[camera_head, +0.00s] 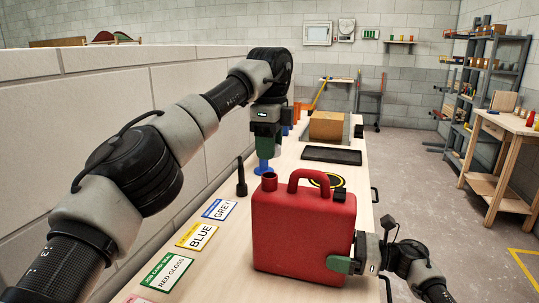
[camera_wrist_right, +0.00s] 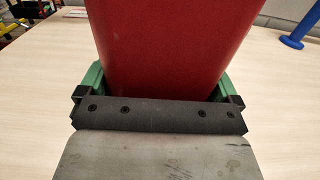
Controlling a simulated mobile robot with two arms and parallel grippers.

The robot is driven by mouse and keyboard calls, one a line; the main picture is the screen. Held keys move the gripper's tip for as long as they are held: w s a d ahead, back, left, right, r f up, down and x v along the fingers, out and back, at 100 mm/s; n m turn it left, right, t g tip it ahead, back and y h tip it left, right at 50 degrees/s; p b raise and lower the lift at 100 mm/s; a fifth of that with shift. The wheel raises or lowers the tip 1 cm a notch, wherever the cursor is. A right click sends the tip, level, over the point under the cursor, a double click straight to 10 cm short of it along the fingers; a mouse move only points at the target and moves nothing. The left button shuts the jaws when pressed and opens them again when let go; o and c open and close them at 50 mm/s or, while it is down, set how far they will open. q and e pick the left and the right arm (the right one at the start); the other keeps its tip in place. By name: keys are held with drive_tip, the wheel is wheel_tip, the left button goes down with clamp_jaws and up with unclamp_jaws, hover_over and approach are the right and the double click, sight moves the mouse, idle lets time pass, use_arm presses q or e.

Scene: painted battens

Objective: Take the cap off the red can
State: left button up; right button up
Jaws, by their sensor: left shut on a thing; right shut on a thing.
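The red can (camera_head: 300,228) stands upright on the bench, with a loop handle on top and a short round red neck (camera_head: 269,183) at its left. I cannot tell whether a cap sits on the neck. My right gripper (camera_head: 345,262) is shut on the can's lower right side; its green fingers flank the red body in the right wrist view (camera_wrist_right: 160,50). My left gripper (camera_head: 265,138) points down behind the neck. It looks shut on the blue piece (camera_head: 263,165), which has a round flange at its lower end. The blue piece also shows in the right wrist view (camera_wrist_right: 297,30).
Label cards for red gloss (camera_head: 166,277), blue (camera_head: 197,236) and grey (camera_head: 219,209) lie left of the can. A dark post (camera_head: 241,182) stands near the wall. Behind the can are a black tray (camera_head: 332,155) and a cardboard box (camera_head: 327,126).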

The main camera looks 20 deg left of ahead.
drive_tip(key=o, duration=1.4)
drive_tip(key=shift+d, duration=0.15)
use_arm(q)
wheel_tip(320, 180, down, 3)
drive_tip(key=b, duration=0.3)
drive_tip(key=shift+f, duration=0.1)
use_arm(e)
drive_tip(key=d, duration=1.1)
drive_tip(key=shift+d, duration=0.4)
